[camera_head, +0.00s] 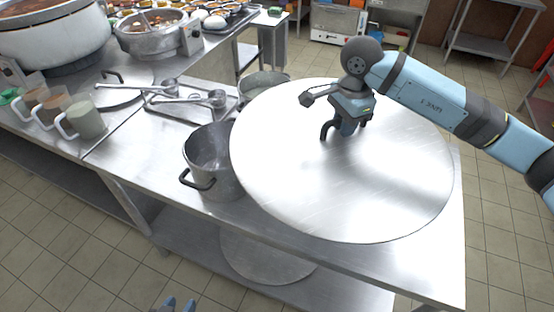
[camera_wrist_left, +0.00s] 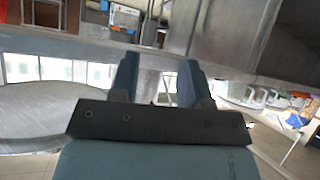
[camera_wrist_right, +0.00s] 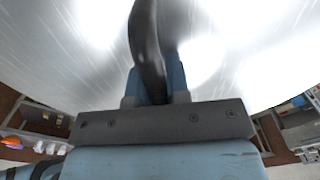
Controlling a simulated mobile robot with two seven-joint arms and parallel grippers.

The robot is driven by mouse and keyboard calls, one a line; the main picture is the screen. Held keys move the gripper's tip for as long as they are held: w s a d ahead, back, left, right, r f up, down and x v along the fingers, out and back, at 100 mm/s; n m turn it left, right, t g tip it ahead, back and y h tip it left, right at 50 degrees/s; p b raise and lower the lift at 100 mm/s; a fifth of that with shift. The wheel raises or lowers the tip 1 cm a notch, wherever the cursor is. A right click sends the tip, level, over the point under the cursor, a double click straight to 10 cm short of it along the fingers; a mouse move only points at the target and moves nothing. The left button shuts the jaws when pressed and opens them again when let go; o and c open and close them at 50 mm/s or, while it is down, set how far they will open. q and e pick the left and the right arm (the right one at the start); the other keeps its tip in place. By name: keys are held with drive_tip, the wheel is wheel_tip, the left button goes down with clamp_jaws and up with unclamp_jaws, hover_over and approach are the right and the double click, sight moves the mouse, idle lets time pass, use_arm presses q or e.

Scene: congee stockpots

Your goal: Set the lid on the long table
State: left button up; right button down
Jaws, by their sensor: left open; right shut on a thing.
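The large round metal lid (camera_head: 290,180) is over the right end of the long steel table (camera_head: 130,160). It lies nearly level, and I cannot tell whether its underside touches the table. My right gripper (camera_head: 345,125) is shut on the lid's dark curved handle (camera_head: 327,130). The handle (camera_wrist_right: 148,40) also shows between the fingers in the right wrist view, with the bright lid surface (camera_wrist_right: 80,60) behind. My left gripper (camera_head: 178,304) is low at the bottom edge, away from the table. In the left wrist view its fingers (camera_wrist_left: 158,85) are apart and empty.
A steel pot (camera_head: 205,165) stands against the lid's left edge in view, partly covered by it. Another pot (camera_head: 265,80) is behind. Ladles lie on a tray (camera_head: 190,112), with mugs (camera_head: 82,122) at left. A round metal disc (camera_head: 265,258) is on the lower shelf.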

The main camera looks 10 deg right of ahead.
drive_tip(key=d+m+b, duration=0.1)
drive_tip(key=d+m, duration=0.2)
drive_tip(key=d, duration=0.1)
drive_tip(key=w+d+m+b, duration=0.1)
drive_tip(key=d+m, duration=0.2)
drive_tip(key=d, duration=0.1)
drive_tip(key=d+m+b, duration=0.1)
drive_tip(key=d+m, duration=0.2)
drive_tip(key=d, duration=0.2)
drive_tip(key=shift+w+r, duration=0.3)
drive_tip(key=shift+r, duration=0.05)
drive_tip(key=shift+d+r+m, duration=0.15)
drive_tip(key=shift+d+m, duration=0.15)
drive_tip(key=shift+d, duration=0.1)
wheel_tip(320, 180, down, 17)
drive_tip(key=shift+a+r, duration=0.1)
drive_tip(key=shift+r, duration=0.1)
wheel_tip(320, 180, down, 4)
drive_tip(key=shift+r, duration=0.25)
